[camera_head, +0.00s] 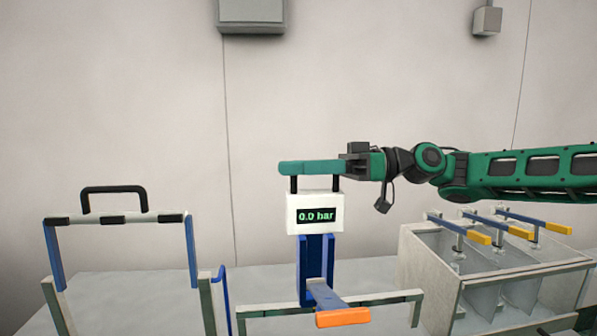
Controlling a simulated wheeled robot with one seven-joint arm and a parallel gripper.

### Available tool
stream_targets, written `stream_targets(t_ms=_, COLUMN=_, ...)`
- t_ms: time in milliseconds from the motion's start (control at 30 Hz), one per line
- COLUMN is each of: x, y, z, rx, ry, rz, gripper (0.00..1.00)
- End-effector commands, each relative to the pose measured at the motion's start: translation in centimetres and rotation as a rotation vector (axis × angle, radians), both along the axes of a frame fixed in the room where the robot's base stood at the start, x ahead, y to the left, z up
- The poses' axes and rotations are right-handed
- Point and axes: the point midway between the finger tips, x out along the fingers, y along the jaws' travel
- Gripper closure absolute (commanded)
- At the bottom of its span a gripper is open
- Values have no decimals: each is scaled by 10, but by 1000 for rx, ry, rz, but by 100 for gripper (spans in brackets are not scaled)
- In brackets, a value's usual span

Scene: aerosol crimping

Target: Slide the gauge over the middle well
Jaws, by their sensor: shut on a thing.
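The gauge (314,214) is a white box with a dark display reading "0.0 bar". It is upright at the picture's middle, with two black posts rising from its top. My gripper (292,168) reaches in from the right and is shut on the gauge's black handle, whose top bar the green fingers hide. A blue upright (316,262) stands directly below the gauge; I cannot tell whether they touch. No well can be clearly made out, so I cannot tell the gauge's place relative to the middle one.
A blue lever with an orange grip (343,317) juts forward below the gauge, on a pale frame (268,311). A blue-legged frame with a black handle (114,190) stands left. A grey bin (430,268) with three yellow-tipped levers (478,237) stands right, below my arm.

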Motion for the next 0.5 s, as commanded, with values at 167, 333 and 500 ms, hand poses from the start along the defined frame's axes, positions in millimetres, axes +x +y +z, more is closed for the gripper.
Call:
stream_targets(t_ms=167, x=3, y=-4, z=0, rx=1, ry=1, rz=-10, gripper=100)
stream_targets(t_ms=333, x=3, y=-5, z=0, rx=1, ry=1, rz=-11, gripper=100)
stream_targets(t_ms=500, x=3, y=-5, z=0, rx=0, ry=1, rz=-12, gripper=71)
